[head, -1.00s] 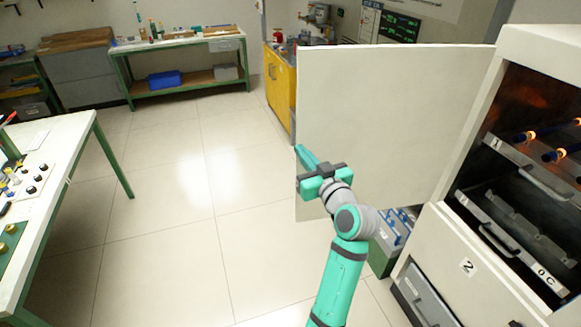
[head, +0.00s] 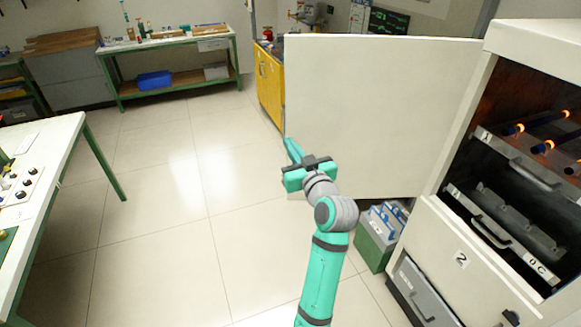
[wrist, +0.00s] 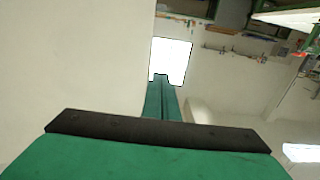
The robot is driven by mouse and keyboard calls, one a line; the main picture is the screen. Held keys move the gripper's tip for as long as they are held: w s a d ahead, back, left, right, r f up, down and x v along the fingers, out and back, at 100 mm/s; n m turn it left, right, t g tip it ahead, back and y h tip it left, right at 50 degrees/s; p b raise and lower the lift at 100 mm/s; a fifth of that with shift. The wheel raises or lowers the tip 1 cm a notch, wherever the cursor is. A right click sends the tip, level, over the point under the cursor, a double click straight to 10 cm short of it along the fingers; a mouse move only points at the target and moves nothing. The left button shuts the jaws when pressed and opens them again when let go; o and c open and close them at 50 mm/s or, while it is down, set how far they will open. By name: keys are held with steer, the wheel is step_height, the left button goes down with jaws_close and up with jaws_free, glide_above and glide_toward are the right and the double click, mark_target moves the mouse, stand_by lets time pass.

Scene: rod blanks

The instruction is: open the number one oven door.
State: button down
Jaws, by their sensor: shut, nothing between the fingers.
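The upper oven door (head: 380,115) is a plain off-white panel, swung wide open to the left of the oven. The oven's upper chamber (head: 530,110) is exposed, with glowing rod ends and racks inside; no number one label shows on the door face in view. My gripper (head: 290,150) is at the door's left free edge, in front of its lower part; whether it touches cannot be told. The fingers (wrist: 162,85) are together with nothing between them. In the wrist view a pale surface, likely the door (wrist: 80,60), fills the left side.
The lower door marked 2 (head: 462,260) is shut. A green box of blue-topped items (head: 375,240) stands on the floor beside the oven. A white table (head: 45,170) is at left, a yellow cabinet (head: 269,85) behind the door. The floor between is clear.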

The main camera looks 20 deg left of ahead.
steer(key=s+d, duration=0.4)
steer(key=s, duration=0.6)
steer(key=s+d+f+m+t+h, duration=0.1)
steer(key=s+d+f+m+h, duration=0.15)
steer(key=s+d+f, duration=0.4)
steer(key=s+d+f+m+h, duration=0.2)
steer(key=s+f+h, duration=0.1)
steer(key=f, duration=0.7)
steer(key=s+d+f+m+t+h, duration=0.1)
steer(key=s+d+f+m+h, duration=0.3)
steer(key=f, duration=0.4)
steer(key=s+d+f+h, duration=0.1)
steer(key=s+d, duration=0.1)
steer(key=s, duration=1.2)
steer(key=s+d+f+h, duration=0.1)
steer(key=s+d, duration=0.1)
steer(key=s, duration=1.2)
steer(key=shift+s+d+f, duration=0.2)
steer(key=shift+s+d, duration=0.15)
steer(key=shift+w+n, duration=0.1)
steer(key=shift+n, duration=0.15)
